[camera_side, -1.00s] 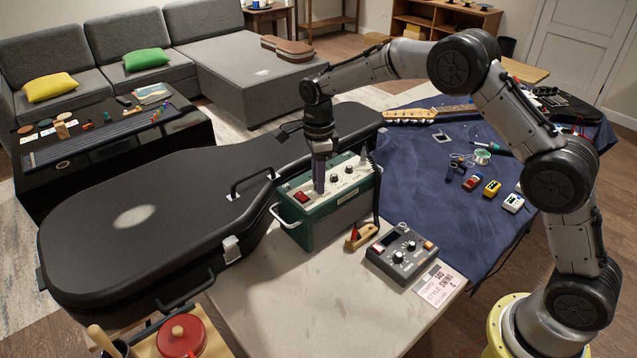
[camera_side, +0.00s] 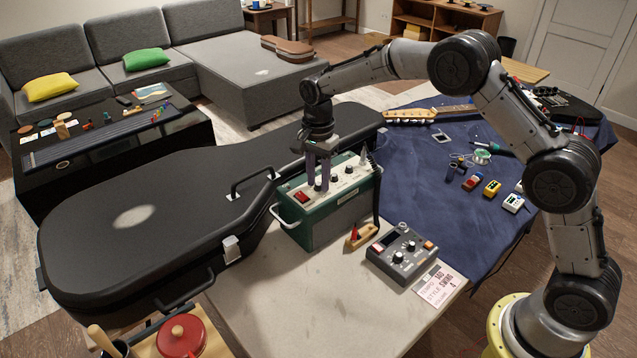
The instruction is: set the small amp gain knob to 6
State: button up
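The small amp (camera_side: 345,212) is a green box with a cream control panel on top. It stands on the pale part of the table beside the guitar case. The panel shows a red switch (camera_side: 301,196) at left and dark knobs, one (camera_side: 334,179) just right of my fingers and another (camera_side: 348,169) farther right. My gripper (camera_side: 318,186) points straight down at the panel's left part, between the red switch and these knobs. Its two fingers show side by side with a narrow gap. Anything between the tips is hidden or too small to tell, as are knob markings.
A large black guitar case (camera_side: 135,245) lies left of the amp. A grey pedal (camera_side: 400,252), a wooden block (camera_side: 360,237) and a printed card (camera_side: 440,286) lie in front. Small pedals and tools lie on the blue cloth (camera_side: 430,175) at right.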

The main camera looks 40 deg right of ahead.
grip_shut()
jog(key=m, duration=0.6)
grip_release()
jog(key=shift+r, duration=0.1)
jog(key=shift+r, duration=3.45)
jog(key=shift+r, duration=3)
